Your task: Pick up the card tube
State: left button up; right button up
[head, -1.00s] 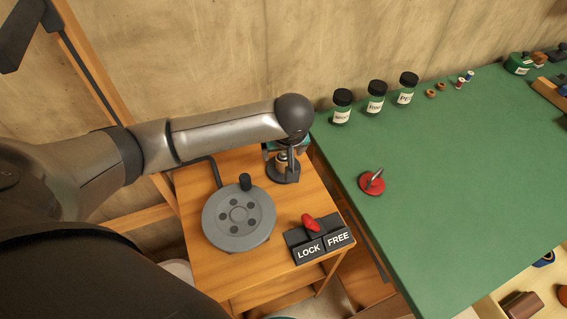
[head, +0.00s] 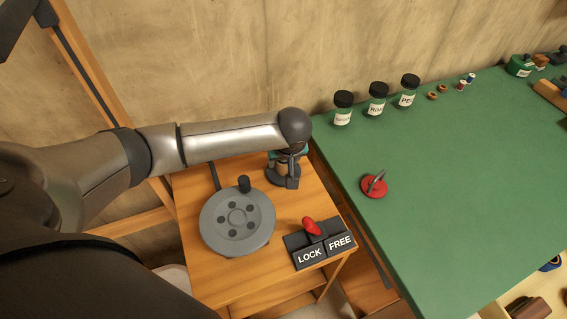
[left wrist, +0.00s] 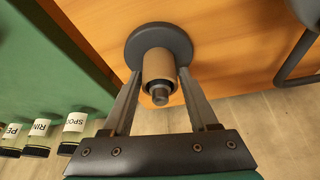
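The tan card tube (left wrist: 160,66) stands around a metal-tipped spindle on a dark round base (left wrist: 133,46) in the left wrist view. My left gripper (left wrist: 160,74) points down at it with one finger on each side of the tube. The fingers look open, with thin gaps to the tube, though contact at the tips is hard to judge. In the head view the left gripper (head: 287,166) is over the spindle base (head: 281,178), largely hiding the tube. My right gripper is not in view.
A grey crank wheel (head: 237,221) with an upright knob is close to the spindle. A LOCK/FREE switch (head: 319,244) with a red lever sits in front. On the green bench (head: 450,190) are labelled jars (head: 377,100) and a red disc with a metal pin (head: 374,186).

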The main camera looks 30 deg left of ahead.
pick_arm(q)
grip_shut()
dwell(0.3)
